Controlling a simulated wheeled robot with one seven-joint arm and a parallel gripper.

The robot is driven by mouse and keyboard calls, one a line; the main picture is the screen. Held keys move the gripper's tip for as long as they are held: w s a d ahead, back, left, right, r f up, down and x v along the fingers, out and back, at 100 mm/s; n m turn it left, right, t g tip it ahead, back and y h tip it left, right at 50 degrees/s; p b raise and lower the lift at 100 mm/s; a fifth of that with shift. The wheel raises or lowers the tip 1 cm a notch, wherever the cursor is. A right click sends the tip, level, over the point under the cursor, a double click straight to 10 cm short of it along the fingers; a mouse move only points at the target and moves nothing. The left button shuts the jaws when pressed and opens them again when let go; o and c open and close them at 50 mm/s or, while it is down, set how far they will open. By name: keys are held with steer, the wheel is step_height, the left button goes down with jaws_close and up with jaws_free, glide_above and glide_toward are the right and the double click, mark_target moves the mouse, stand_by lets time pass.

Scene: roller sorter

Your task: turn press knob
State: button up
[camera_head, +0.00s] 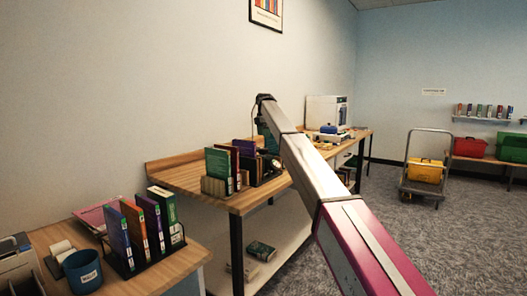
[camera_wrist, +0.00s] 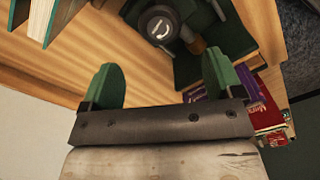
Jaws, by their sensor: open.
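The press knob (camera_wrist: 160,25) is a dark round cap with a white curved arrow mark, at the top middle of the wrist view. It sits on a dark green press (camera_wrist: 195,68) that stands on the wooden bench. My gripper (camera_wrist: 160,76) is open, with two green fingers spread wide and nothing between them. The knob lies beyond the fingertips, apart from them, roughly centred between the two. My fingertips are hard to make out there.
Upright books (camera_head: 222,170) stand in a holder on the wooden bench (camera_head: 180,178); books also show in the wrist view (camera_wrist: 42,20). Purple and red books (camera_wrist: 260,100) lie near the press. A nearer desk holds a blue mug (camera_head: 83,272) and more books.

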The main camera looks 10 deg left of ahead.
mark_target(264, 149)
step_height(264, 149, down, 9)
steer(key=shift+f, duration=0.2)
steer(key=c, duration=0.9)
